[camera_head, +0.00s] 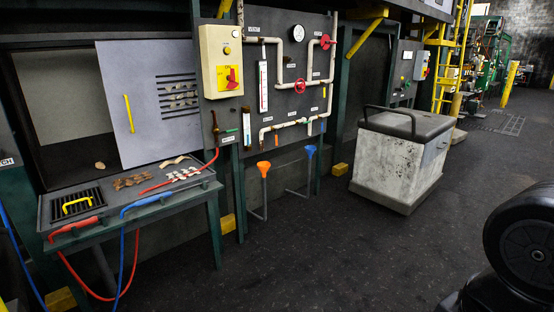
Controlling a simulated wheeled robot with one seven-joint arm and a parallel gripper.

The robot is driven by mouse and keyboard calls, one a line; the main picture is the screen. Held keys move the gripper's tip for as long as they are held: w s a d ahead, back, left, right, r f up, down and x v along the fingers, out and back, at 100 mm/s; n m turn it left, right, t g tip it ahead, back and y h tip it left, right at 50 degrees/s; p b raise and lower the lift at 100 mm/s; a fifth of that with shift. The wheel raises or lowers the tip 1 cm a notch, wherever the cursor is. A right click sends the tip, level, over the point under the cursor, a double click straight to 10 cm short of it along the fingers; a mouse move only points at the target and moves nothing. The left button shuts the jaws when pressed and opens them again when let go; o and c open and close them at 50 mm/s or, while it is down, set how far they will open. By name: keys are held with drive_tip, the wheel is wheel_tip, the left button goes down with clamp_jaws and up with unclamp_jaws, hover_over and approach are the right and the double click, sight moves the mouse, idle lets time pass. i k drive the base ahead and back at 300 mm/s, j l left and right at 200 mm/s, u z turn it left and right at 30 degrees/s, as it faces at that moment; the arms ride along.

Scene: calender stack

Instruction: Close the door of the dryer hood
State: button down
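The dryer hood (24,147) is the dark cabinet at the left, with a wide opening showing a pale grey interior (62,95). Its door (150,90) is a grey panel standing to the right of the opening, so the hood is open. The door has an upright yellow handle (129,114) near its left edge and dark vent slots at its right. Whether it slides or swings cannot be told. My gripper is not in view; only a dark rounded part of my own body shows at the lower right.
A bench (150,212) with hoses, hand tools and scraps stands before the hood. Blue and red hoses hang to the floor. A panel with pipes and valves (290,75) is right of the door. A lidded bin (396,155) stands farther right. The middle floor (330,250) is clear.

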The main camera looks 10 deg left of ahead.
sight(150, 88)
drive_tip(key=i+j+u, duration=0.25)
drive_tip(key=i, duration=0.2)
drive_tip(key=i+l+u, duration=0.1)
drive_tip(key=i+u, duration=0.2)
drive_tip(key=i, duration=0.2)
drive_tip(key=i+u, duration=0.25)
drive_tip(key=i, duration=0.2)
drive_tip(key=i+l+u, duration=0.25)
drive_tip(key=i, duration=0.25)
drive_tip(key=i+l+u, duration=0.3)
drive_tip(key=i, duration=0.15)
drive_tip(key=i+j+u, duration=0.15)
drive_tip(key=i, duration=0.25)
drive_tip(key=i+j+u, duration=0.1)
drive_tip(key=i+j, duration=0.15)
drive_tip(key=i, duration=0.15)
drive_tip(key=i+j+u, duration=0.15)
drive_tip(key=i, duration=0.3)
drive_tip(key=i+j+z, duration=0.15)
drive_tip(key=i+j, duration=0.3)
